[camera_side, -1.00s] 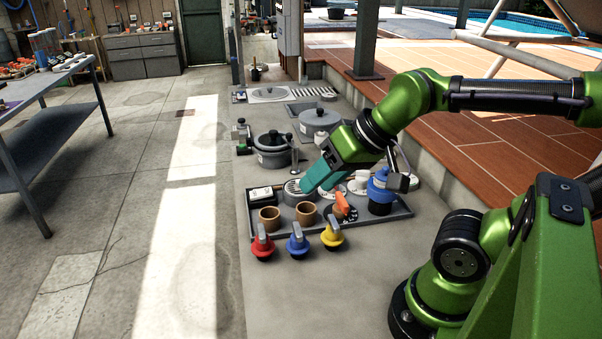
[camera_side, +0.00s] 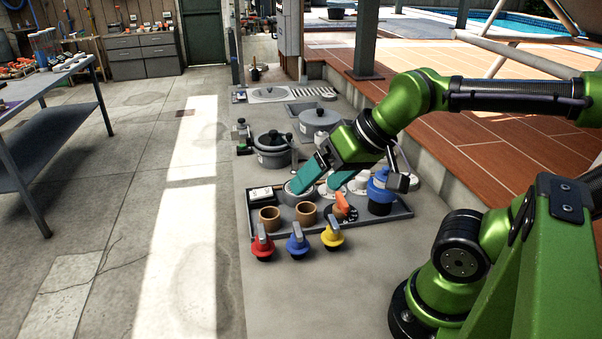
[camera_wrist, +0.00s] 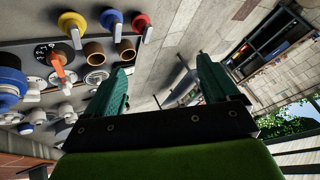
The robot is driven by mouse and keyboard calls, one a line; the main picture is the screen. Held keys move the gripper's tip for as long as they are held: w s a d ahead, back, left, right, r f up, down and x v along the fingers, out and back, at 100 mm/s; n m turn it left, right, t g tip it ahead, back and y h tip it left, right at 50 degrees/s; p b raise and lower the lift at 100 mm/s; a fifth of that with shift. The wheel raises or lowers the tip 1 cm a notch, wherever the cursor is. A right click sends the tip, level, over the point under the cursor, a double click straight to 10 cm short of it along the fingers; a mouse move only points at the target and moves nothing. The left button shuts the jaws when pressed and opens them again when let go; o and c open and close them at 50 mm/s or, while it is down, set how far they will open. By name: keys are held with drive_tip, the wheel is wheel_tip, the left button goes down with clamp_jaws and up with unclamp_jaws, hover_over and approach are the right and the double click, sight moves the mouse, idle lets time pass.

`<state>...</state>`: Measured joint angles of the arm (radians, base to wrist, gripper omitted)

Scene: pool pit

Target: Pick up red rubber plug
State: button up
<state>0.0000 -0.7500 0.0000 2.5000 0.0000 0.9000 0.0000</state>
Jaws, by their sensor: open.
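The red rubber plug (camera_side: 262,245) stands on the pale concrete at the left end of a row of three plugs, in front of the grey tray (camera_side: 350,227). It has a grey handle on top. In the wrist view the red plug (camera_wrist: 142,24) is at the top, right of the blue and yellow ones. My gripper (camera_side: 318,180) is above the back of the tray, behind and to the right of the red plug and apart from it. Its teal fingers are spread and empty; the wrist view shows a wide gap between the fingertips (camera_wrist: 162,68).
A blue plug (camera_side: 297,243) and a yellow plug (camera_side: 332,236) stand beside the red one. The tray holds two brown cups (camera_side: 269,218), an orange-handled valve (camera_side: 343,204) and a blue-topped part (camera_side: 379,192). Grey lidded pots (camera_side: 272,156) stand behind. The concrete in front of the plugs is clear.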

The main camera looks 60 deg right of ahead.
drive_tip(key=shift+d, duration=0.1)
drive_tip(key=n+g, duration=0.3)
drive_tip(key=n, duration=0.5)
approach(265, 237)
drive_tip(key=shift+n, duration=0.3)
drive_tip(key=w+f, duration=0.1)
drive_tip(key=f, duration=0.1)
drive_tip(key=w+f, duration=0.1)
drive_tip(key=f, duration=0.1)
drive_tip(key=w+d+f, duration=0.1)
drive_tip(key=f, duration=0.1)
drive_tip(key=shift+w+f, duration=0.2)
drive_tip(key=x, duration=0.5)
drive_tip(key=shift+s+a, duration=0.1)
drive_tip(key=shift+a, duration=0.05)
